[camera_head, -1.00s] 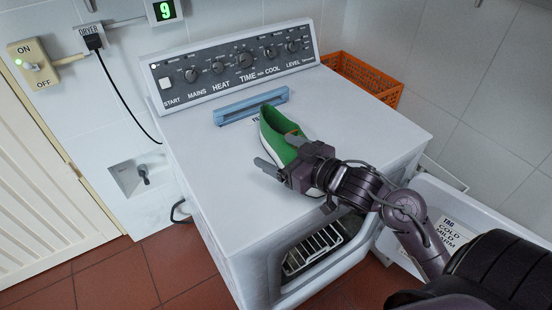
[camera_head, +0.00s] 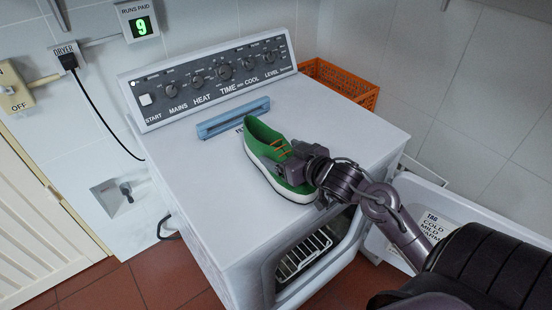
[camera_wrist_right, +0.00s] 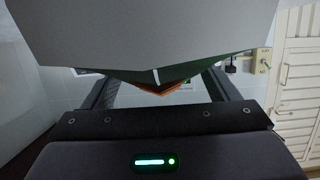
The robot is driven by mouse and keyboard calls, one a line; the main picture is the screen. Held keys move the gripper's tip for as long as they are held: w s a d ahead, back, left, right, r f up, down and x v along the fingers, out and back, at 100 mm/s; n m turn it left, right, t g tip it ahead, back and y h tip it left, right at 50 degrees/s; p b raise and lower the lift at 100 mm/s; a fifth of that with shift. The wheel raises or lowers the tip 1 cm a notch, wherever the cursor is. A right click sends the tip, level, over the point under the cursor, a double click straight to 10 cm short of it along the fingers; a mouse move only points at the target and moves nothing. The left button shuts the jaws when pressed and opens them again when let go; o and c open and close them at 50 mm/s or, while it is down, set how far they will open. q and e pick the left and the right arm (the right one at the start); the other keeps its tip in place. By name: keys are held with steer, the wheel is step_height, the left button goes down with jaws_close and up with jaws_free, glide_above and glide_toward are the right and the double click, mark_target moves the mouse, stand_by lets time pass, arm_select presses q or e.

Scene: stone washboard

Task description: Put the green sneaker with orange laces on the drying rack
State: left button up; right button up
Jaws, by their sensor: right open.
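The green sneaker (camera_head: 262,143) with orange laces and a white sole is on top of the white dryer, heel towards the control panel and toe towards the front edge. My right gripper (camera_head: 290,172) is open at the sneaker's toe end, partly covering its side; the fingertips are hard to make out. In the right wrist view, the two fingers (camera_wrist_right: 157,95) stand apart, with the sneaker's green and orange parts (camera_wrist_right: 175,82) between them under a large pale shape. A white slatted rack (camera_head: 303,255) shows inside the dryer's front opening. My left gripper is out of view.
The dryer top (camera_head: 205,175) is clear left of the sneaker. A blue filter strip (camera_head: 233,117) lies behind the heel, below the control panel (camera_head: 215,78).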

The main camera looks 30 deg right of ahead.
steer(key=shift+w+f, duration=0.1)
steer(key=shift+w, duration=0.15)
steer(key=c, duration=1.1)
steer(key=shift+c, duration=1.3)
